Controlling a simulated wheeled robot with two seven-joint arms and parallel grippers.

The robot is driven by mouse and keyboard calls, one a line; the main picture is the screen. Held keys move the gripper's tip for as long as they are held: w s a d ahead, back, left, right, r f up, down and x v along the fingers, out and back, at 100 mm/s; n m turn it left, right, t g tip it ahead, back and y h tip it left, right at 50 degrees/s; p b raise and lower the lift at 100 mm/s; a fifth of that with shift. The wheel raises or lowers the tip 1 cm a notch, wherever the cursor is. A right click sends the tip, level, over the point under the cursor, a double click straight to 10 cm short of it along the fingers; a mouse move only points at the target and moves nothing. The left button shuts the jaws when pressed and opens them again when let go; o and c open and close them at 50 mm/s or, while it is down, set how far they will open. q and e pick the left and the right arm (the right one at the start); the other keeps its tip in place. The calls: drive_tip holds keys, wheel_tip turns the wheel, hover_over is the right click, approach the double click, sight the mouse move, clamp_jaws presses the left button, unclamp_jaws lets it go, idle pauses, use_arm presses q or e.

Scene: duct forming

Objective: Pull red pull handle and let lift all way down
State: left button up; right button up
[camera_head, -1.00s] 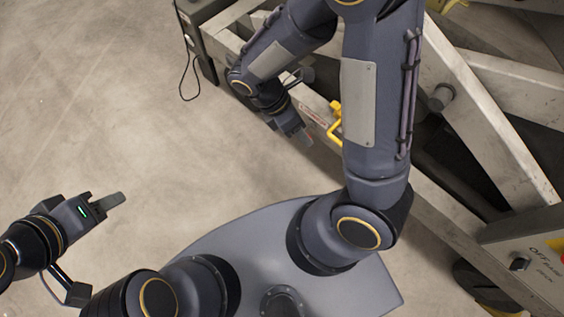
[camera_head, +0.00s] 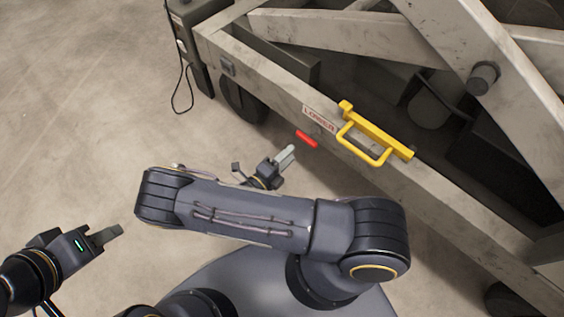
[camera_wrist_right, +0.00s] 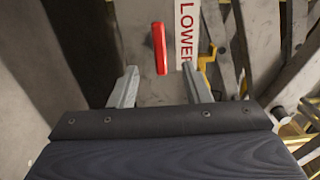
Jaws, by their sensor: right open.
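The red pull handle (camera_head: 306,139) sticks out from the side beam of the lift (camera_head: 265,90), beside the "LOWER" label (camera_head: 319,119). In the right wrist view the handle (camera_wrist_right: 159,48) stands ahead of my right gripper, in line with the gap between its fingers and beyond their tips. My right gripper (camera_head: 288,154) is just short of the handle in the head view, and its fingers (camera_wrist_right: 160,80) are apart and empty. My left gripper (camera_head: 117,231) is at the far left, away from the lift; its finger gap cannot be made out.
A yellow bracket with a loop (camera_head: 375,137) is fixed on the beam right of the label. A dark box (camera_head: 195,45) with a hanging cable stands at the lift's far end. Bare floor (camera_head: 90,120) lies on the left.

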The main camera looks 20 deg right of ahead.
sight(304, 141)
drive_tip(key=x, duration=0.8)
drive_tip(key=shift+w+d, duration=0.1)
drive_tip(key=shift+d, duration=0.2)
drive_tip(key=shift+c, duration=0.3)
clamp_jaws()
idle(0.7)
